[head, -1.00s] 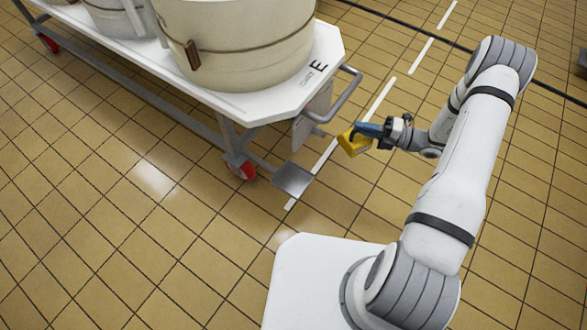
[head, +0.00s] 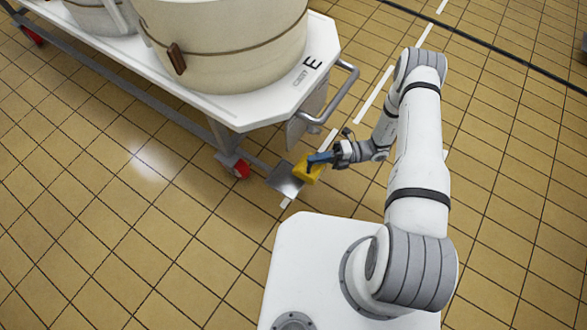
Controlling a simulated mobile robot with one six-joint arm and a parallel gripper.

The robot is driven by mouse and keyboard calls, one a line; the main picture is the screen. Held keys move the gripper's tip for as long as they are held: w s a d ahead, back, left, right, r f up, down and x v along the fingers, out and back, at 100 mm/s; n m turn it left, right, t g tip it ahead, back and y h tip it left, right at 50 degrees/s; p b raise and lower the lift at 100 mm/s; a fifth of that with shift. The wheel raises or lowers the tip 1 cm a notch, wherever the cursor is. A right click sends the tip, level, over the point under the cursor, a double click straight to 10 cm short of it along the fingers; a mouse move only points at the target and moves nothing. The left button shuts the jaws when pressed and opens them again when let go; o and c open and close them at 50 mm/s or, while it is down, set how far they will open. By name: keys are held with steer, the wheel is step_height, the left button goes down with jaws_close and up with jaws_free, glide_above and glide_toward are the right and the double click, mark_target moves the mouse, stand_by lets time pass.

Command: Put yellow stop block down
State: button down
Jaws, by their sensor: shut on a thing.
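The yellow stop block (head: 309,171) is in my gripper (head: 319,160), in the middle of the head view. My gripper, with blue fingers, is shut on the block. The block overlaps the right part of a grey metal plate (head: 283,181) on the floor beside the cart. I cannot tell from this view whether the block touches the plate or hangs above it. The fingers hide part of the block.
A white cart (head: 262,110) marked E carries large beige vats (head: 225,45). Its red caster (head: 239,169) is just left of the plate, and its grey handle (head: 345,92) juts out near my arm. Tiled floor (head: 110,240) is clear at lower left.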

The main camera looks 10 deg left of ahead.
steer(key=s+a+f+b, duration=0.2)
steer(key=s+a+f, duration=0.1)
steer(key=a, duration=0.4)
steer(key=shift+f, duration=0.2)
steer(key=shift+f, duration=0.1)
steer(key=c, duration=1.5)
jaws_free()
steer(key=shift+o, duration=0.2)
